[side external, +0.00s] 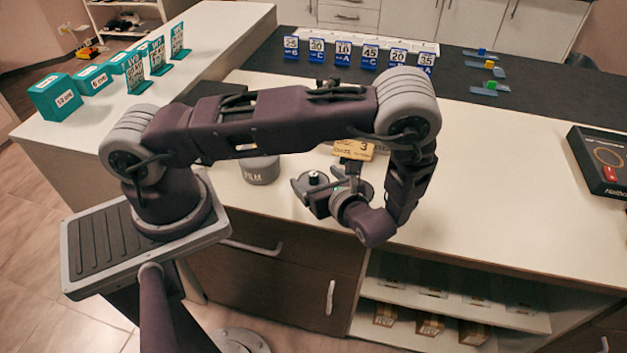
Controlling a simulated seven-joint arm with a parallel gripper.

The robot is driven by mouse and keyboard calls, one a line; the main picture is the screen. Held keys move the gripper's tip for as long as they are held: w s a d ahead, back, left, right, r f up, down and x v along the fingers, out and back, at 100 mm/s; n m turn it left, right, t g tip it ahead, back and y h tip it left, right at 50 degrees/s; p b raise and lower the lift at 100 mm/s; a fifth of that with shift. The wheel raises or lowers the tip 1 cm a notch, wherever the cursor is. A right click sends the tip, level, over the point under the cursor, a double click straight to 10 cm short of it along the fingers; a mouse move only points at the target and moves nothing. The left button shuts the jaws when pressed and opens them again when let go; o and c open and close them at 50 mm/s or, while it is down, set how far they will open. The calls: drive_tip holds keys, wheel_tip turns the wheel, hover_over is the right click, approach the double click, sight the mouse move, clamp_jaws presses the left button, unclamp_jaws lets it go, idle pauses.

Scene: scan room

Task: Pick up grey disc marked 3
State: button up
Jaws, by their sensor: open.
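A tan sign marked 3 (354,148) stands on the white counter, just behind my wrist. A small grey disc-like piece with a dark knob (314,179) shows beside my gripper, close to the sign. I cannot read a number on it, and I cannot tell for sure that it is the disc. My gripper (320,189) is open, low over the counter's front part, and its jaws are next to this piece. I cannot tell whether they touch it. My wrist and forearm hide part of the area around the sign.
A grey lettered cylinder (261,170) stands left of my gripper. Several blue number cards (342,52) line the back. Teal boxes (56,97) stand at the left. A black box (603,160) lies at the right. The counter (505,170) right of my arm is clear.

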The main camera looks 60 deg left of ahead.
drive_tip(key=shift+x, duration=1.15)
drive_tip(key=shift+d, duration=0.1)
clamp_jaws()
